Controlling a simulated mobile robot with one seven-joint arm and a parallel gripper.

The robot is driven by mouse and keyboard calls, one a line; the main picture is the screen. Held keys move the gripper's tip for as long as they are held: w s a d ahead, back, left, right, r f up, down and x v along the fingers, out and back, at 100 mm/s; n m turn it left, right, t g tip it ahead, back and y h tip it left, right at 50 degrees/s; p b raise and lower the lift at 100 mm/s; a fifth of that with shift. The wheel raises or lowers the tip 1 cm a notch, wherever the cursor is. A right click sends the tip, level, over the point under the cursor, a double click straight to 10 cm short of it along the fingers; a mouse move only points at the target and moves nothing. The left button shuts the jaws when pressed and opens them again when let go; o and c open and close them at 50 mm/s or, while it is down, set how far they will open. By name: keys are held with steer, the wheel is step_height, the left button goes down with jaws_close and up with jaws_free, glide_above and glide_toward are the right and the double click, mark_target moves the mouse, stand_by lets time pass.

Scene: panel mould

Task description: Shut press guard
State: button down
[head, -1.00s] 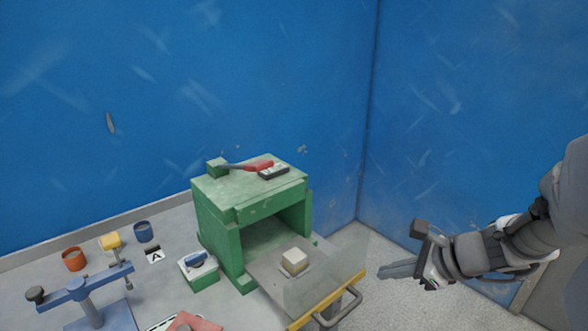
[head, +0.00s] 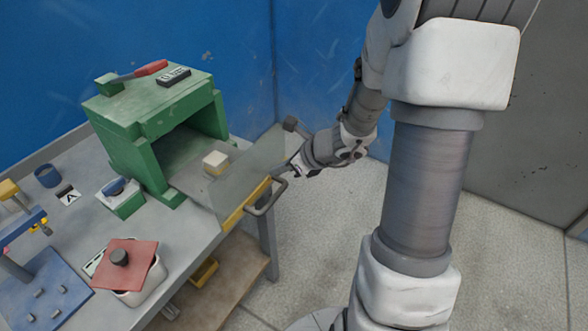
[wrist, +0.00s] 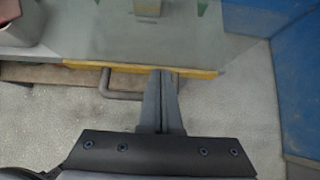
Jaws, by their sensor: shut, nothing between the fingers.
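The green press (head: 150,115) stands on the bench with its front opening uncovered. The guard, a clear panel (head: 240,172) with a yellow lower bar (head: 243,206) and a grey handle (head: 268,207), stands out in front of the opening, apart from the press body. A pale block (head: 215,163) sits on the plate between them. My gripper (head: 290,170) is shut and empty at the guard's right end.
A red-handled tool (head: 140,73) and a dark block (head: 173,77) lie on the press. A white pot with a red lid (head: 125,262) and a blue fixture (head: 45,290) stand at the bench's left front. Floor right of the bench is open; blue walls close the back.

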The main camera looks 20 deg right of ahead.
steer(key=shift+w+a, duration=0.6)
steer(key=shift+w, duration=0.2)
steer(key=w+a+p, duration=0.1)
steer(key=w+a, duration=0.2)
steer(key=w, duration=0.2)
steer(key=w+a+p, duration=0.1)
steer(key=w+a, duration=0.3)
steer(key=w, duration=0.1)
steer(key=w+a, duration=0.4)
steer(key=w, duration=0.1)
steer(key=shift+w+a+r+p, duration=0.1)
steer(key=shift+w+a+p, duration=0.15)
steer(key=shift+w+p, duration=0.15)
steer(key=shift+r, duration=0.1)
steer(key=shift+w+a+r, duration=0.1)
